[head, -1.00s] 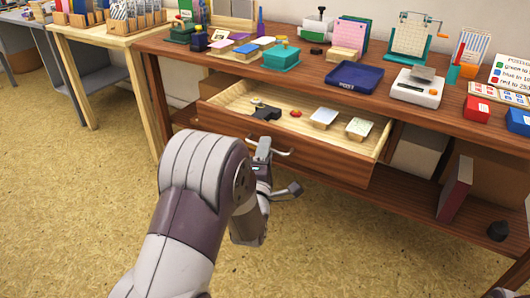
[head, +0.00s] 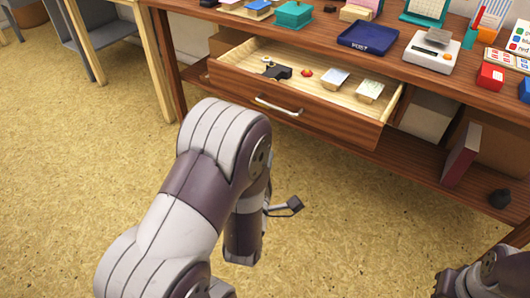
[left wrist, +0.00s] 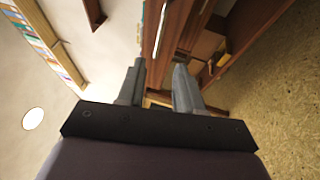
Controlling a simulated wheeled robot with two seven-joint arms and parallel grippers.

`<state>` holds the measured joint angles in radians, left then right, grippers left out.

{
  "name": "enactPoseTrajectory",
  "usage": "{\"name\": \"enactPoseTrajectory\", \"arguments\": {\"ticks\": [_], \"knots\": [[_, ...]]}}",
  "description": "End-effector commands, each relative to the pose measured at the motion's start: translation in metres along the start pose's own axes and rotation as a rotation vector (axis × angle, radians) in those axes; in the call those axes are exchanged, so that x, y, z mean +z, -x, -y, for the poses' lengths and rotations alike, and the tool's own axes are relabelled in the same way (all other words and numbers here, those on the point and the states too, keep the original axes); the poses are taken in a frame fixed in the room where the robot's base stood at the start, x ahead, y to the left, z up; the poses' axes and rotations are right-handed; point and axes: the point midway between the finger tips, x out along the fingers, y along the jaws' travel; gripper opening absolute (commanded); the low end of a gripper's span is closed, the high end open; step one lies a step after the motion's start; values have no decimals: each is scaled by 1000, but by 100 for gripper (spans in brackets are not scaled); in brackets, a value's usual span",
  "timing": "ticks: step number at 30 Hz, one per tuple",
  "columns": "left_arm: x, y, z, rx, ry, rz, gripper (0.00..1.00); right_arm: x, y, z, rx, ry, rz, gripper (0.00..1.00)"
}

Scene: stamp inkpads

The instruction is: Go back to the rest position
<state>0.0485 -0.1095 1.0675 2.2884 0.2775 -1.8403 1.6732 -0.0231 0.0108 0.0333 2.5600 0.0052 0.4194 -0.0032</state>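My left arm comes in from the lower left in the head view. Its gripper is mostly hidden behind the forearm there, with a dark part showing low in front of the desk. In the left wrist view, the left gripper (left wrist: 158,72) has its two grey fingers apart with nothing between them. My right arm (head: 485,275) shows only at the bottom right corner; its finger state is unclear. The wooden drawer (head: 300,125) is pulled open, and its metal handle (head: 278,106) is clear of my gripper.
The drawer holds a black object (head: 277,72), a red piece (head: 307,72) and two pale-topped blocks (head: 335,77). On the desk are a blue tray (head: 368,37), a teal box (head: 294,14) and a white scale (head: 432,50). Open floor (head: 340,240) lies before the desk.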

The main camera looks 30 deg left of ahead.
Motion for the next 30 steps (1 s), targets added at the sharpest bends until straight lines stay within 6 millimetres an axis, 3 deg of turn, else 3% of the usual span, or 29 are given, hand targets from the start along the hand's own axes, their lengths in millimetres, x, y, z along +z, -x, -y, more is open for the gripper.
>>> {"name": "enactPoseTrajectory", "arguments": {"ticks": [9, 11, 15, 19, 23, 27, 29, 30], "knots": [[0, 0, 3, -14, -53, -1, 35, 0, 0, 0, 0, 0, 0, 0], [-2, 1, 25, -120, -170, 2, 35, 0, 0, 0, 0, 0, 0, 0], [3, 26, 103, -580, -583, 181, 35, 0, 1, 0, 0, 0, 0, 0], [18, 66, 130, -927, -948, 575, 35, -1, 9, 0, 0, 0, 0, 0], [26, 108, 118, -1100, -1189, 1000, 35, -2, 17, 0, 0, 0, 0, 0], [27, 139, 77, -1168, -1348, 1401, 35, -3, 28, 0, 0, 0, 0, 0], [28, 143, 51, -1168, -1394, 1520, 35, -4, 36, 0, 0, 0, 0, 0], [32, 135, 35, -1149, -1416, 1528, 35, -5, 40, 0, 0, 0, 0, 0]]}}
